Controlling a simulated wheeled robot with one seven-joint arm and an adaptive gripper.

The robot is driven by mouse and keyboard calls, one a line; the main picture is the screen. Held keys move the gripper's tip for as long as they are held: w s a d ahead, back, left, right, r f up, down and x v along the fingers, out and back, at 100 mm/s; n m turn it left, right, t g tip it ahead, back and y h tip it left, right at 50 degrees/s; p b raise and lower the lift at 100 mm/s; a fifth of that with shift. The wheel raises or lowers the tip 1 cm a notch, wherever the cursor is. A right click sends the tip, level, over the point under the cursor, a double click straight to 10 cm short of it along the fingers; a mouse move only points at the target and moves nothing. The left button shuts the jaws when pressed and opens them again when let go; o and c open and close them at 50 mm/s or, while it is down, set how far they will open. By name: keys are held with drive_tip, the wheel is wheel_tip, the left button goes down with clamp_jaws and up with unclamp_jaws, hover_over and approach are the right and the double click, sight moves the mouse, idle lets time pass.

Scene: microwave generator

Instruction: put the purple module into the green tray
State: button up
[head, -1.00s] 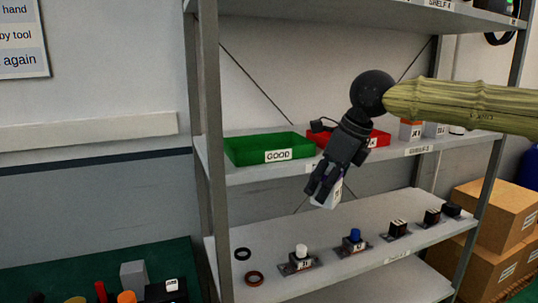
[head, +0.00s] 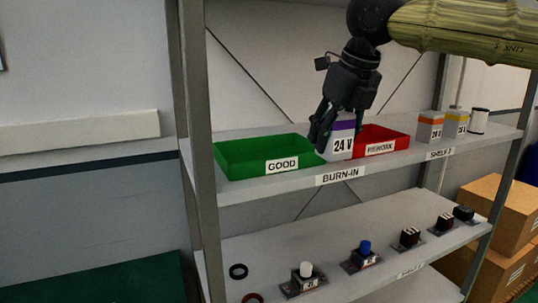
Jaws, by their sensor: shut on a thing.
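The purple module (head: 340,140) is a white block with a purple band and a "24 V" label. My gripper (head: 333,127) points down and is shut on it. The module is held upright in front of the gap between the two trays, at about shelf height; I cannot tell whether its base touches the shelf. The green tray (head: 234,163), labelled GOOD, sits on the shelf just left of the module and looks empty, though its floor is only partly visible.
A red tray (head: 392,134) labelled REWORK stands to the right. The rack's left post (head: 201,200) rises beside the green tray. Several parts on stands line the lower shelf (head: 330,283).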

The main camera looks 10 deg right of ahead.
drive_tip(key=shift+w+a+r, duration=0.1)
drive_tip(key=shift+w+a, duration=0.05)
drive_tip(key=shift+w, duration=0.15)
drive_tip(key=w+a+p, duration=0.1)
drive_tip(key=w+a, duration=0.1)
drive_tip(key=w, duration=0.2)
drive_tip(key=w+a+f+p, duration=0.1)
drive_tip(key=w+a+p, duration=0.1)
drive_tip(key=w, duration=0.3)
drive_tip(key=w+a+p, duration=0.2)
drive_tip(key=w+a, duration=0.1)
drive_tip(key=w, duration=0.1)
drive_tip(key=shift+w+f, duration=0.25)
drive_tip(key=shift+w, duration=0.15)
drive_tip(key=shift+w+a, duration=0.1)
drive_tip(key=shift+f+p, duration=0.75)
drive_tip(key=shift+f, duration=1.05)
drive_tip(key=shift+f, duration=0.15)
drive_tip(key=o, duration=1.2)
drive_tip(key=shift+c, duration=0.2)
drive_tip(key=b+v, duration=0.2)
drive_tip(key=v, duration=1)
drive_tip(key=shift+b, duration=0.35)
